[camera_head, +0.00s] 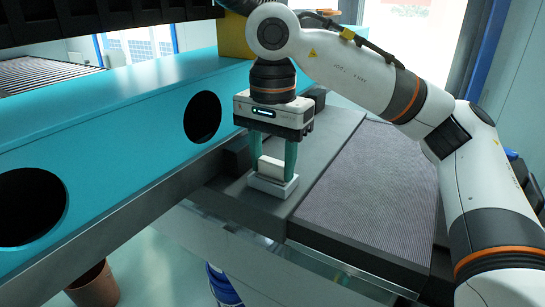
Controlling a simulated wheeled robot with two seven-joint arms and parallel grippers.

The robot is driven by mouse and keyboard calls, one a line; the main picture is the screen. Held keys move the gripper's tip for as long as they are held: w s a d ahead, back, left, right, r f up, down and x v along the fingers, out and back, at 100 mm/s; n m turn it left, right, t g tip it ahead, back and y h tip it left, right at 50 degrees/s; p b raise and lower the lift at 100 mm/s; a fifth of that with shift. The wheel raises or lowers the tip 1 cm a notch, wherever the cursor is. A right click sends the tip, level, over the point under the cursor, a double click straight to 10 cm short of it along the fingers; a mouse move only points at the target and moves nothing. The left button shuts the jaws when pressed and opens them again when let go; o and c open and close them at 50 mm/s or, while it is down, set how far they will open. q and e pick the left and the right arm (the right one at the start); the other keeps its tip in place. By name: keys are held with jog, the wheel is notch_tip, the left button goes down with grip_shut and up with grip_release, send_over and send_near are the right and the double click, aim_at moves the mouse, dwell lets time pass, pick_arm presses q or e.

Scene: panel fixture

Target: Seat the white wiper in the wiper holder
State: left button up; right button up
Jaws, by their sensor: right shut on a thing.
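The white wiper (270,168) is a small pale block between the green fingers of my right gripper (274,166). My right gripper points down and is shut on the wiper. Directly below is the wiper holder (272,187), a low light-grey tray at the left end of the dark ledge. The wiper's lower part is within or just above the holder's rim; I cannot tell whether it touches the bottom. My left gripper is not in view.
A teal panel (120,120) with round dark holes runs along the left, close to the gripper. A ribbed grey mat (375,195) lies right of the holder. A yellow block (235,36) stands behind. A brown bin (95,287) is on the floor below.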

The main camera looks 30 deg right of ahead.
aim_at(272, 162)
jog(key=shift+f, duration=0.1)
jog(key=o, duration=0.5)
jog(key=shift+f, duration=0.1)
jog(key=o, duration=0.4)
jog(key=shift+o, duration=0.2)
notch_tip(272, 162, up, 8)
jog(key=shift+f+p, duration=0.1)
jog(key=shift+p, duration=0.2)
